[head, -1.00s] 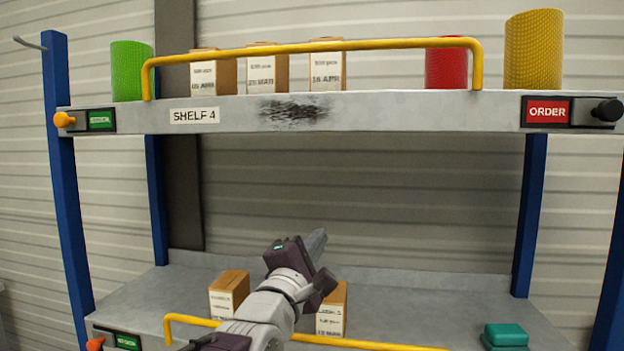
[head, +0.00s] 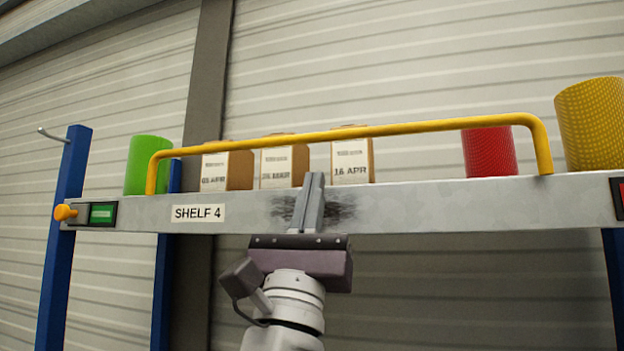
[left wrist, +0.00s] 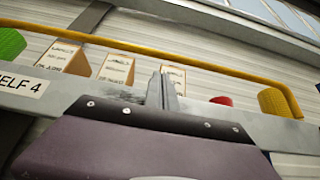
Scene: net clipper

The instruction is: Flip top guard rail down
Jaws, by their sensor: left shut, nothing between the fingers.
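The yellow top guard rail (head: 400,130) stands upright along the front of the top shelf (head: 440,208), in front of the boxes. It also crosses the left wrist view (left wrist: 205,65). My left gripper (head: 314,178) is shut and empty, pointing up in front of the shelf's front edge, over the dark scuffed patch. Its fingertips are below the rail's bar. In the left wrist view the shut fingers (left wrist: 163,75) also show below the bar. I cannot tell how far they are from the rail. My right gripper is not in view.
Behind the rail stand three labelled boxes (head: 285,166) and a red cylinder (head: 489,152). A green cylinder (head: 146,165) stands at the left end and a yellow one (head: 592,122) at the right. An orange knob (head: 64,212) sticks out at the left.

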